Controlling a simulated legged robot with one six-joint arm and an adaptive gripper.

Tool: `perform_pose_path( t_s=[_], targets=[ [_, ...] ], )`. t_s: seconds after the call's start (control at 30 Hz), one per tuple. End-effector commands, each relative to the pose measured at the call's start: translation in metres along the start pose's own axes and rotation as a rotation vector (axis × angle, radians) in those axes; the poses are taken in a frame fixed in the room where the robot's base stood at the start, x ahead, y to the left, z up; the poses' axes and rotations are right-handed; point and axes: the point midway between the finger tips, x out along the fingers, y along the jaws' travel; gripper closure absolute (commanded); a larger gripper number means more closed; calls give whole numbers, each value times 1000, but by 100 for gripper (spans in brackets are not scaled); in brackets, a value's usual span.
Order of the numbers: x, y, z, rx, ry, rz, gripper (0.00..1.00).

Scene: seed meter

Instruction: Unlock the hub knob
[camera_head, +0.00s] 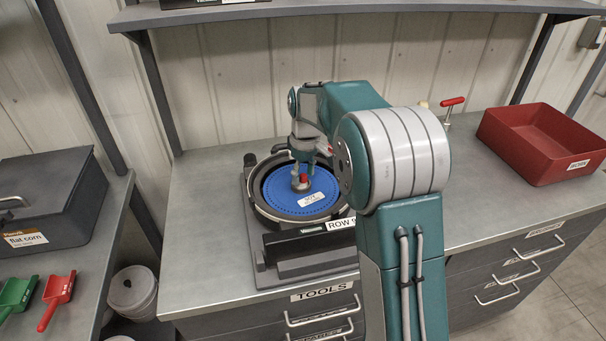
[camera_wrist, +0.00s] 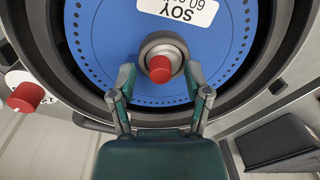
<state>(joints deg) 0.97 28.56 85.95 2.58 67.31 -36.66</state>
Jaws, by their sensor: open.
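The hub knob (camera_wrist: 159,68) has a red top on a grey collar at the centre of a blue seed disc (camera_wrist: 95,50). In the head view the knob (camera_head: 303,179) shows under my gripper (camera_head: 303,158), which points down over the disc (camera_head: 285,195). In the wrist view my gripper (camera_wrist: 160,97) is open, with one finger on each side of the knob's near side. The gap between the fingertips and the knob is hard to judge. The disc carries a white label (camera_wrist: 185,8) reading SOY.
The disc sits in a dark round housing (camera_head: 257,212) on the grey bench (camera_head: 205,250). A second red knob (camera_wrist: 25,97) is left of the housing in the wrist view. A red bin (camera_head: 520,150) stands at the right. A shelf (camera_head: 350,8) runs above.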

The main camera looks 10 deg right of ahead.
Motion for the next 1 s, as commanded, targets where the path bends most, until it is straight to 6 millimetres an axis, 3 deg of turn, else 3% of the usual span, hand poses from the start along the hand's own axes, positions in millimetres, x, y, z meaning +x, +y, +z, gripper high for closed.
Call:
perform_pose_path(
  t_s=[0.17,0.6,0.8,1.0],
  targets=[
    [-19,1,-1,0,4,3,37],
    [-104,1,-2,0,1,2,37],
    [-118,0,-2,0,-1,0,37],
    [-118,0,-1,0,-2,0,37]
  ],
)
